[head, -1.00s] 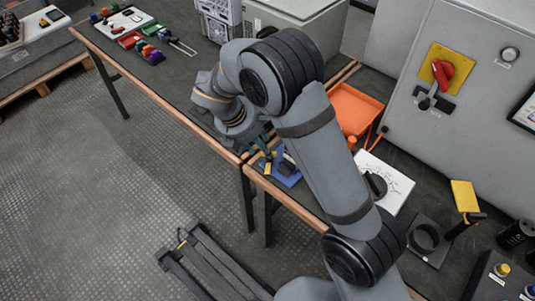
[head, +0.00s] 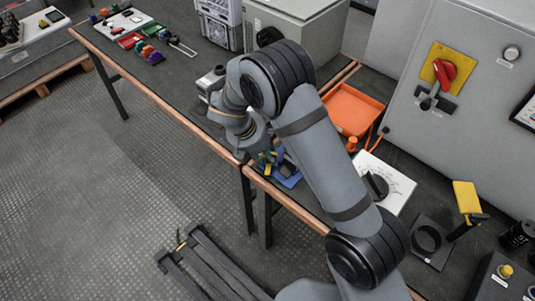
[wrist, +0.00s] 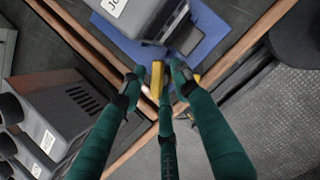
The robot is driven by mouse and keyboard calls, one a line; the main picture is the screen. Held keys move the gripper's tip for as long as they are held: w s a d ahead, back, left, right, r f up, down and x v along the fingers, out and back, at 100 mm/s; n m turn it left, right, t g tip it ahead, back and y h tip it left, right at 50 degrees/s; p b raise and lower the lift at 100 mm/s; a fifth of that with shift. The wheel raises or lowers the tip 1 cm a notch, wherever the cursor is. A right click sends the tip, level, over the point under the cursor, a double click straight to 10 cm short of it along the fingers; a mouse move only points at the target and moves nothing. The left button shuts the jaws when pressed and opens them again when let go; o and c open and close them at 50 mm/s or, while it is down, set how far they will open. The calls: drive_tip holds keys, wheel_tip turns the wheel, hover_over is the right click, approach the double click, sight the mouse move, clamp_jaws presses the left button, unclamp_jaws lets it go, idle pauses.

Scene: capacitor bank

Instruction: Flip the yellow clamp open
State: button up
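The yellow clamp piece (wrist: 157,78) is a small upright bar at the near edge of a blue plate (wrist: 208,42), with a grey labelled block (wrist: 150,18) behind it. In the head view the blue plate (head: 289,180) sits at the front edge of the bench, with a bit of yellow (head: 267,170) beside it. My gripper (wrist: 157,75) has teal fingers spread around the yellow bar. Narrow gaps seem to show between the side fingertips and the bar; whether the middle finger touches it is unclear. My gripper (head: 265,157) is partly hidden by my wrist in the head view.
A grey slotted box (wrist: 65,110) stands close at left in the wrist view. An orange tray (head: 352,108), a white dial board (head: 385,183) and a black stand with a yellow plate (head: 466,197) lie to the right. Open floor lies in front of the bench.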

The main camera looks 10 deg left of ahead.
drive_tip(key=shift+w+d, duration=0.1)
drive_tip(key=shift+d, duration=0.05)
drive_tip(key=c, duration=0.6)
clamp_jaws()
drive_tip(key=shift+w+r+m+p, duration=0.1)
drive_tip(key=shift+r+m+p, duration=0.05)
drive_tip(key=shift+m+p, duration=0.15)
drive_tip(key=shift+w+m+g+h+p, duration=0.1)
drive_tip(key=shift+m+g+h+p, duration=0.35)
drive_tip(key=shift+m+p, duration=0.6)
drive_tip(key=shift+w+m+g+h+p, duration=0.1)
drive_tip(key=shift+m+g+h+p, duration=0.45)
drive_tip(key=shift+m, duration=1.6)
drive_tip(key=o, duration=0.9)
unclamp_jaws()
drive_tip(key=shift+d, duration=0.15)
drive_tip(key=shift+o, duration=0.2)
drive_tip(key=shift+s+a, duration=0.2)
drive_tip(key=shift+s, duration=0.05)
